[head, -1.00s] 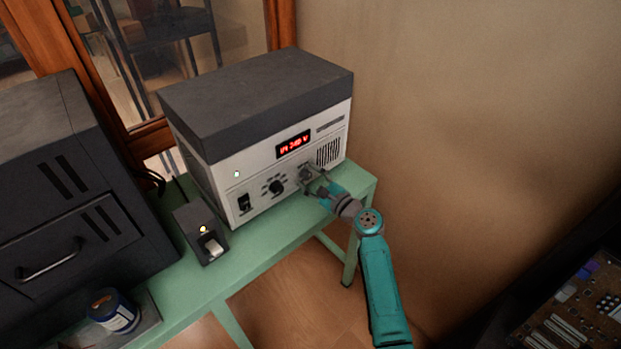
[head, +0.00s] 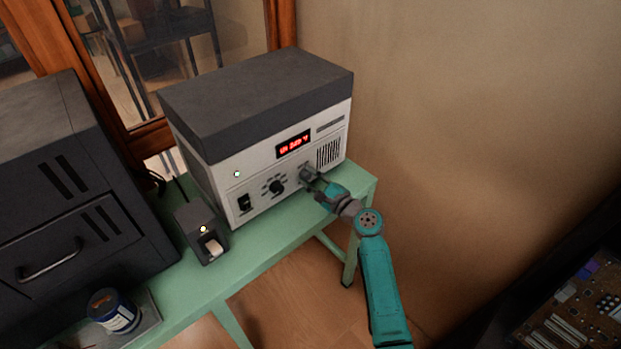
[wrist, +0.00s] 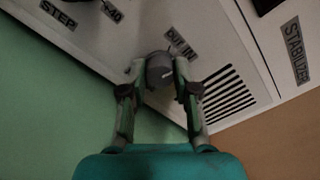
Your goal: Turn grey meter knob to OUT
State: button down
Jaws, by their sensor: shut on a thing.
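The grey meter knob (wrist: 159,70) sits on the light front panel of the stabilizer (head: 258,170), right of a black knob (head: 276,187). In the wrist view my gripper (wrist: 160,72) has one finger on each side of the grey knob and is shut on it. The knob's pale pointer line aims up and right, toward the label (wrist: 180,42), where "IN" can be read. The rest of that label is partly hidden. In the head view my gripper (head: 307,176) covers most of the knob. The red display (head: 293,145) is lit, its digits blurred.
The stabilizer stands on a green table (head: 262,226). A vent grille (wrist: 230,95) lies right of the knob. The floor in front is clear.

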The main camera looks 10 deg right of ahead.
jog(key=n, duration=0.6)
dwell(0.3)
jog(key=shift+n, duration=0.3)
jog(key=c, duration=0.9)
grip_release()
jog(key=shift+o, duration=0.2)
jog(key=shift+s, duration=0.1)
jog(key=v, duration=1.2)
